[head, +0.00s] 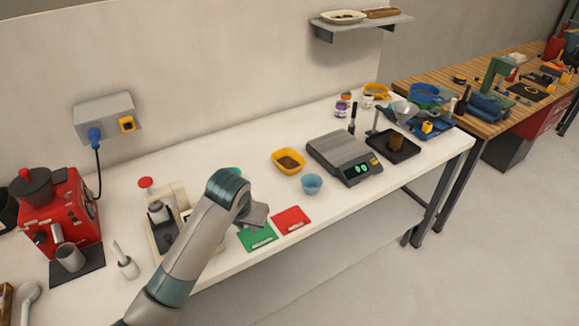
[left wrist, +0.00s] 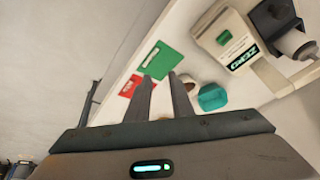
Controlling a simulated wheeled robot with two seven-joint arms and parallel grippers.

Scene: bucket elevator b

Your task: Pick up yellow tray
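A yellow tray (head: 289,161), shaped like a shallow bowl with brown matter inside, sits on the white table near its middle. Another yellow dish (head: 376,90) stands farther back on the right; I cannot tell which one the task names. My left gripper (head: 256,214) is above the table's front part, left of and nearer than the middle yellow tray, and apart from it. In the left wrist view my left gripper (left wrist: 161,80) has two fingers spread with nothing between them. No yellow tray shows clearly in that view. My right gripper is out of view.
Green (head: 258,238) and red (head: 291,220) cards lie by the front edge. A teal cup (left wrist: 212,97) shows in the wrist view. A red machine (head: 60,215) stands left.

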